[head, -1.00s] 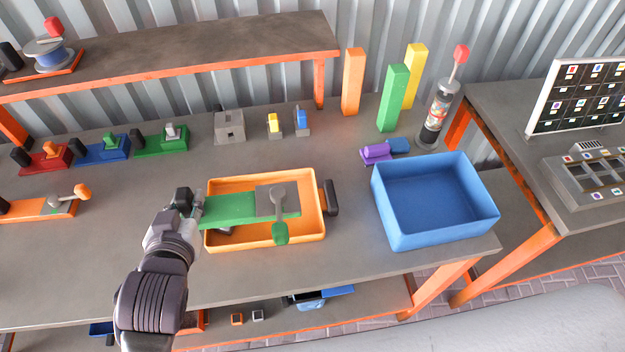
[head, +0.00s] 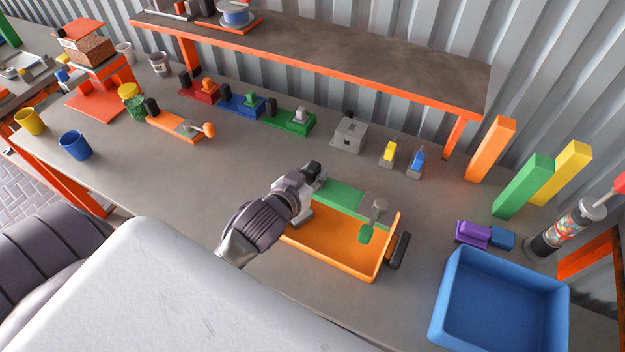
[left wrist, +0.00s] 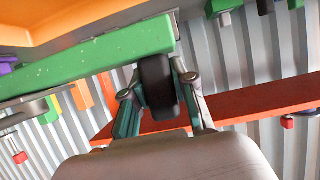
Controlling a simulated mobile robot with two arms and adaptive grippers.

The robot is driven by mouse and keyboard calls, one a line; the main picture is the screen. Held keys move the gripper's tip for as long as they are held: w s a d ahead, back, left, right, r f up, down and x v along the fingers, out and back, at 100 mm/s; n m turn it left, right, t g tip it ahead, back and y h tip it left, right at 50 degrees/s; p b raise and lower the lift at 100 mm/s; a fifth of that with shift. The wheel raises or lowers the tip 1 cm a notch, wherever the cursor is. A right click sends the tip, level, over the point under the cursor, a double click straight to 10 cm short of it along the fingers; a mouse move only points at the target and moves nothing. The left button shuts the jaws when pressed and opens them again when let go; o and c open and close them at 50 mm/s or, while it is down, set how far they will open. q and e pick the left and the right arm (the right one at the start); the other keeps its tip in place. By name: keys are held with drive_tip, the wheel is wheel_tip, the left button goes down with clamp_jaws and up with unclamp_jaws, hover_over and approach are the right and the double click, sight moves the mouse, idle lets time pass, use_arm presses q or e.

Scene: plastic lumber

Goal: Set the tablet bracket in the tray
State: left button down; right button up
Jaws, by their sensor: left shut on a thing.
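The tablet bracket, which I take to be the green board (head: 338,197) with a grey plate and a green-tipped lever, lies over the far part of the orange tray (head: 335,263). I cannot tell whether it touches the tray. My left gripper (head: 312,183) is shut on its black grip at the left end. In the left wrist view the two fingers (left wrist: 160,80) flank the black grip, with the green board (left wrist: 90,62) and the orange tray (left wrist: 95,12) beyond. The tray's black handle (head: 399,251) sticks out on the right. My right gripper is not in view.
A blue bin (head: 500,300) stands right of the tray, with a purple-and-blue piece (head: 475,234) behind it. Green (head: 289,121), blue (head: 241,106) and red (head: 199,90) lever pieces line the back under a shelf (head: 310,45).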

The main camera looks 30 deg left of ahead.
use_arm(q)
drive_tip(key=shift+w+a+f, duration=0.4)
drive_tip(key=shift+w+a, duration=0.2)
drive_tip(key=shift+a, duration=0.05)
drive_tip(key=shift+f, duration=0.3)
wheel_tip(320, 180, down, 4)
drive_tip(key=shift+r+p, duration=0.2)
drive_tip(key=shift+p, duration=0.15)
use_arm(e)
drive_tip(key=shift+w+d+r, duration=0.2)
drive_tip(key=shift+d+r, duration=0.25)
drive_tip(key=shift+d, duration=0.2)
use_arm(q)
drive_tip(key=shift+f, duration=0.55)
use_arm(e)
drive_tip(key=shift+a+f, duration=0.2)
use_arm(q)
drive_tip(key=c, duration=0.9)
unclamp_jaws()
drive_tip(key=shift+c, duration=0.2)
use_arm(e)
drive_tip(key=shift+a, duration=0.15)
